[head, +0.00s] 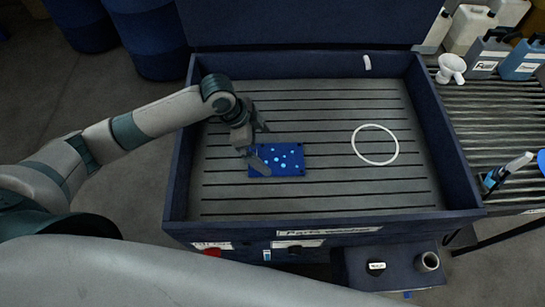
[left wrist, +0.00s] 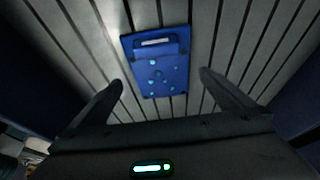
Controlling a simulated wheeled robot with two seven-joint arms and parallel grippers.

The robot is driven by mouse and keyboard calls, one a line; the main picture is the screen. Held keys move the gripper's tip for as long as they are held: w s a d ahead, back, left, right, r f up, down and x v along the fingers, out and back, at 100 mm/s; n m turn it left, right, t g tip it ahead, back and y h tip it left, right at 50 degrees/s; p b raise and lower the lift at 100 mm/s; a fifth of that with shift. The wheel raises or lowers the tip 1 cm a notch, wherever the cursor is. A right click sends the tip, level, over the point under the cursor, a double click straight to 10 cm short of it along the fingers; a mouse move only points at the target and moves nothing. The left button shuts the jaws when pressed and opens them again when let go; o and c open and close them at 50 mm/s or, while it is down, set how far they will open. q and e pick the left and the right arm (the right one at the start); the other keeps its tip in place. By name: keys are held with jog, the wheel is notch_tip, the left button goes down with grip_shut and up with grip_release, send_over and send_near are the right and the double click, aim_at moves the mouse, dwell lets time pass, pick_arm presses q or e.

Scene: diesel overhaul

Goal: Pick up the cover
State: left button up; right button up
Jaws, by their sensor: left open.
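The cover is a blue rectangular plate (head: 284,160) with several light-blue spots, lying on the slatted floor of the parts washer (head: 330,193). In the left wrist view the blue cover (left wrist: 158,66) lies ahead of the fingers, with a raised block bearing a pale label at its far end. My left gripper (head: 262,148) is open and empty, over the left end of the cover in the head view. In the left wrist view its two fingers (left wrist: 160,85) are spread wider than the cover, which is not gripped. My right gripper is not in view.
A white ring (head: 375,144) lies on the slats right of the cover. The washer's dark blue walls (head: 448,150) enclose the floor. A slatted table (head: 490,105) at right carries jugs, a white funnel (head: 451,67) and a brush. Blue drums (head: 150,45) stand at back left.

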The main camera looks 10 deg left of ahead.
aim_at(273, 158)
pick_arm(q)
jog(key=p+x, duration=0.2)
jog(key=x, duration=0.1)
jog(key=shift+f, duration=0.4)
jog(key=shift+w+d+f, duration=0.1)
jog(key=shift+d+f, duration=0.05)
jog(key=shift+f, duration=0.4)
jog(key=shift+r, duration=0.1)
jog(key=c, duration=1.5)
jog(key=shift+o, duration=0.2)
